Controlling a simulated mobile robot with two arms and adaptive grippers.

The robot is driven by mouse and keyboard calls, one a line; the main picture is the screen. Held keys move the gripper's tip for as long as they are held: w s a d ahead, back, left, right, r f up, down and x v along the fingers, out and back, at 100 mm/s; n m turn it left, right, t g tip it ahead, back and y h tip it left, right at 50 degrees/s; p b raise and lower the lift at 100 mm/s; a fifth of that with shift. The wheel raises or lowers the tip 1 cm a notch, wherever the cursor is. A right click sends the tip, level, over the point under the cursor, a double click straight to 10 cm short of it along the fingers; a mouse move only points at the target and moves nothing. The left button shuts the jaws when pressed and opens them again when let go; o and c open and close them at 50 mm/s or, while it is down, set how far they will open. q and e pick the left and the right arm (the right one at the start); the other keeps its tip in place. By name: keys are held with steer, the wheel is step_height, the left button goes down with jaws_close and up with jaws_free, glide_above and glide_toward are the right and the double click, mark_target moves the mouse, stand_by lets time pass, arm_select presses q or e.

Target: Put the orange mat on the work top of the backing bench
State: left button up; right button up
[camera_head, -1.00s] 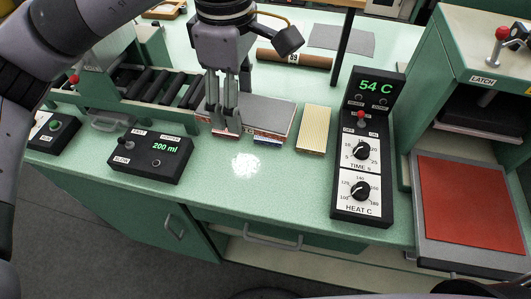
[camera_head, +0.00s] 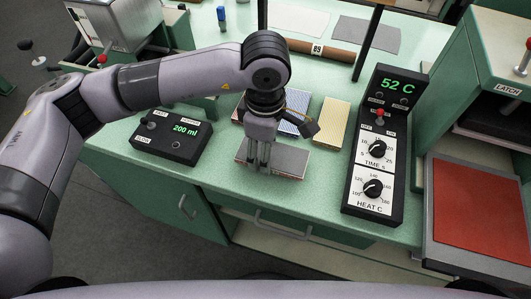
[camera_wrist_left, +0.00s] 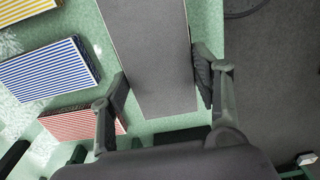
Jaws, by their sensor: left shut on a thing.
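My left gripper (camera_head: 262,166) is shut on a grey-topped slab (camera_head: 290,161) near the bench's front edge. In the left wrist view the fingers (camera_wrist_left: 161,88) press the slab's (camera_wrist_left: 152,65) two long sides. Its underside is hidden; its front edge looks reddish in the head view. I cannot tell whether it touches the bench top (camera_head: 225,199). A red-striped block (camera_wrist_left: 75,124) lies beside it in the left wrist view. An orange-red sheet (camera_head: 478,212) lies on a grey tray at the right. Which of these is the orange mat is unclear.
A blue-striped block (camera_head: 295,110) and a yellow-striped block (camera_head: 333,122) lie behind the slab. Bench top is clear in front of the box.

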arm_select(q)
step_height(320, 180, down, 4)
steer(key=shift+r, duration=0.25)
steer(key=shift+f, duration=0.25)
steer(key=o, duration=1.2)
steer(key=shift+r, duration=0.1)
steer(key=shift+c, duration=0.2)
